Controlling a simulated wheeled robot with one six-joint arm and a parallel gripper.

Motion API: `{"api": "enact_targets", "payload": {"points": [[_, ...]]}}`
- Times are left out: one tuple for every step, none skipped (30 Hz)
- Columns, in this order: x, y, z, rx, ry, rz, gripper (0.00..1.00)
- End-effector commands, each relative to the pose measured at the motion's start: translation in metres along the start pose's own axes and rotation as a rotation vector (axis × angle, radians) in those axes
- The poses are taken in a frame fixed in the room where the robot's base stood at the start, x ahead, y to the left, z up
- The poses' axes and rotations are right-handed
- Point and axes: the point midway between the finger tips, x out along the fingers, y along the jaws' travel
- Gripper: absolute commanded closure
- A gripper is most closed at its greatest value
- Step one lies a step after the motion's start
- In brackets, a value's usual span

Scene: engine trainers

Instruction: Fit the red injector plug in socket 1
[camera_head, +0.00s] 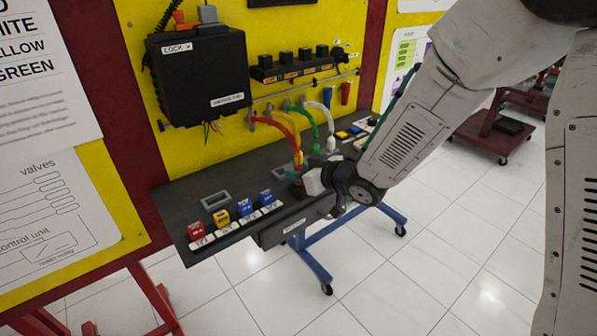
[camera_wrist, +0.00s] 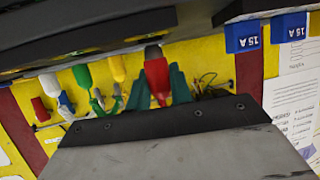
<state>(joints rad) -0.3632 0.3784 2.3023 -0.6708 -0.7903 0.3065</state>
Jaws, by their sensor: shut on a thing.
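In the wrist view the red injector plug (camera_wrist: 156,72) sits between the two teal fingers of my gripper (camera_wrist: 156,88), which are shut on it. In the head view my gripper (camera_head: 300,184) is low over the middle of the dark bench, below the hanging cables. A red cable (camera_head: 288,127) arcs from the yellow board down towards it; the plug itself is hard to make out there. A rail of black blocks with coloured labels (camera_head: 292,68) is on the board. I cannot tell which socket is socket 1.
Red, yellow and blue fuses (camera_head: 243,206) stand at the bench's front left. Yellow, green and white (camera_head: 328,98) cables hang close beside the red one. A black control box (camera_head: 200,75) is on the board at upper left. Tiled floor in front is clear.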

Motion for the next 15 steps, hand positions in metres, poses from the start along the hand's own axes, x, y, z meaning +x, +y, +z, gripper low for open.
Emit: {"api": "enact_targets", "payload": {"points": [[0.0000,0.0000,-0.0001,0.000,0.000,0.000,1.00],[0.0000,0.0000,0.0000,0.000,0.000,0.000,1.00],[0.0001,0.0000,0.0002,0.000,0.000,0.000,1.00],[0.0002,0.0000,0.0004,0.000,0.000,0.000,1.00],[0.0003,0.0000,0.0006,0.000,0.000,0.000,1.00],[0.0005,0.0000,0.0010,0.000,0.000,0.000,1.00],[0.0006,0.0000,0.0014,0.000,0.000,0.000,1.00],[0.0008,0.0000,0.0017,0.000,0.000,0.000,1.00],[0.0010,0.0000,0.0023,0.000,0.000,0.000,1.00],[0.0012,0.0000,0.0027,0.000,0.000,0.000,1.00],[0.0014,0.0000,0.0031,0.000,0.000,0.000,1.00],[0.0016,0.0000,0.0036,0.000,0.000,0.000,1.00],[0.0018,0.0000,0.0041,0.000,0.000,0.000,1.00],[0.0019,0.0000,0.0045,0.000,0.000,0.000,1.00],[0.0022,0.0000,0.0050,0.000,0.000,0.000,1.00]]}}
